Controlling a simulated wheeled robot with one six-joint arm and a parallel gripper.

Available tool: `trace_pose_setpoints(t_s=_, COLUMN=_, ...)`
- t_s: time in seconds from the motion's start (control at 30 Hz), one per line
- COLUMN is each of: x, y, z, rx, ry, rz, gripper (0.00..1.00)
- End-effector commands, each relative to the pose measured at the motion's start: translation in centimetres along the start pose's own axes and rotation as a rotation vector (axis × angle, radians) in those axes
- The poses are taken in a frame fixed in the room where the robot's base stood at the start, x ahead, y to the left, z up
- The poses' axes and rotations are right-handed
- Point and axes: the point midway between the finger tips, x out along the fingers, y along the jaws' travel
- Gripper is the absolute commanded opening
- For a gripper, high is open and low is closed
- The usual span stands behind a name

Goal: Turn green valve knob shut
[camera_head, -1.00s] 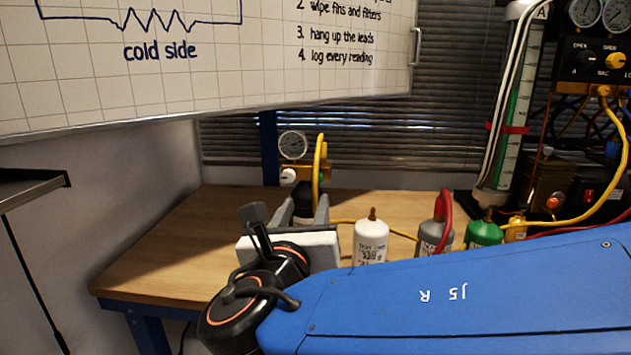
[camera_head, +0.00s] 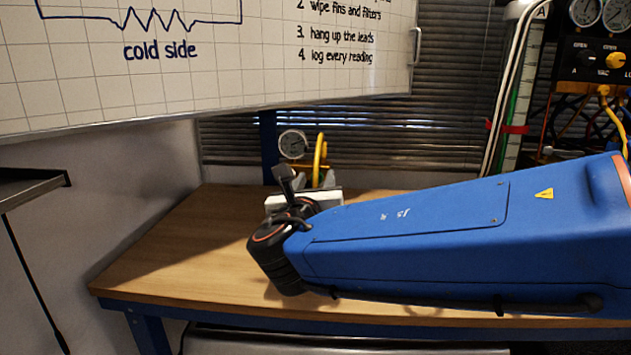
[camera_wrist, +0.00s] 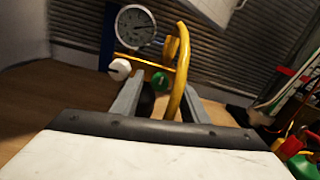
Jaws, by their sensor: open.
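The green valve knob (camera_wrist: 160,82) shows in the wrist view below and right of a round dial gauge (camera_wrist: 135,26), partly hidden by a yellow hose (camera_wrist: 180,75). A white knob (camera_wrist: 120,68) is to its left on the brass-coloured body. My gripper (camera_wrist: 164,87) is open, its two grey fingers pointing at the rig. The green knob appears between the fingertips in the picture; I cannot tell whether it is between them in depth. In the head view the gauge (camera_head: 293,144) and hose (camera_head: 319,158) stand behind my gripper, and the green knob is hidden.
The wooden bench (camera_head: 190,245) is clear at its left. A whiteboard (camera_head: 220,60) overhangs the upper left. A manifold panel (camera_head: 600,60) with dials and hoses stands at the right. A green bottle (camera_wrist: 297,150) shows at the wrist view's right edge. Blinds (camera_head: 450,90) are behind.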

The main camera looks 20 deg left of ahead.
Motion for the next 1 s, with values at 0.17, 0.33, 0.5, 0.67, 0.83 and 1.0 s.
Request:
trace_pose_setpoints(t_s=0.17, x=0.14, y=0.01, z=0.0, rx=0.0, ry=0.0, rz=0.0, gripper=0.4)
trace_pose_setpoints(t_s=0.33, x=0.12, y=0.01, z=0.0, rx=0.0, ry=0.0, rz=0.0, gripper=0.26)
trace_pose_setpoints(t_s=0.5, x=0.12, y=0.01, z=-0.01, rx=0.0, ry=0.0, rz=0.0, gripper=0.0)
trace_pose_setpoints(t_s=0.67, x=0.11, y=0.0, z=-0.01, rx=0.006, ry=0.0, rz=0.0, gripper=0.0)
trace_pose_setpoints(t_s=0.83, x=0.11, y=0.0, z=-0.02, rx=0.049, ry=0.0, rz=0.0, gripper=0.0)
trace_pose_setpoints(t_s=1.0, x=0.1, y=-0.02, z=-0.02, rx=0.145, ry=0.0, rz=0.0, gripper=0.0)
